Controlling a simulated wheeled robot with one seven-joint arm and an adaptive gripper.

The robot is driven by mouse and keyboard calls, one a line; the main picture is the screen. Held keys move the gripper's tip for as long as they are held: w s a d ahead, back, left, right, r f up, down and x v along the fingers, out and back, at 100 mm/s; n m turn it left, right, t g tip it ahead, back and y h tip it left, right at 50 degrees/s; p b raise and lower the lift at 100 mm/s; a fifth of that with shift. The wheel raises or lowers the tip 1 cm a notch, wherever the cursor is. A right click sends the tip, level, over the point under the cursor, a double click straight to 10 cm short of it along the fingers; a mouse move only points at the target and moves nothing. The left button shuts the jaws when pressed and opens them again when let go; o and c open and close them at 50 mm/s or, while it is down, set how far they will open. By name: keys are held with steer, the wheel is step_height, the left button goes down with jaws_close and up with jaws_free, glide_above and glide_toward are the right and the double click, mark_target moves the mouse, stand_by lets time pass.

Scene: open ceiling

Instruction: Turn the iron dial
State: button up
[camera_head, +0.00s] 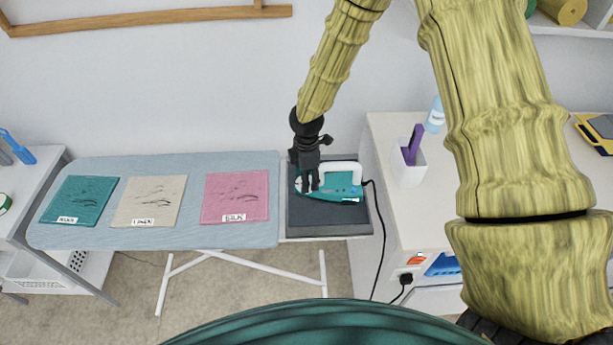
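A teal iron (346,187) with a white handle lies on a dark rest pad (330,222) at the right end of the ironing board. My gripper (311,187) points down at the left part of the iron, over or against its body near the front of the handle. The black fingers look close together, but their gap and any contact are too small to make out. The dial cannot be told apart; my gripper may hide it.
The blue-grey ironing board (150,238) carries teal, beige and pink labelled cloths. A black cord (382,235) runs from the iron toward an outlet. A white cabinet (390,135) on the right holds a white cup (408,168) and a bottle (435,116). A wall stands behind.

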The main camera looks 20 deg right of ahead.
steer(key=c, duration=1.1)
steer(key=shift+o, duration=0.2)
steer(key=shift+m+b, duration=0.35)
steer(key=shift+m, duration=2.05)
steer(key=o, duration=1.1)
steer(key=shift+c, duration=0.2)
steer(key=shift+r, duration=0.1)
step_height(320, 180, up, 12)
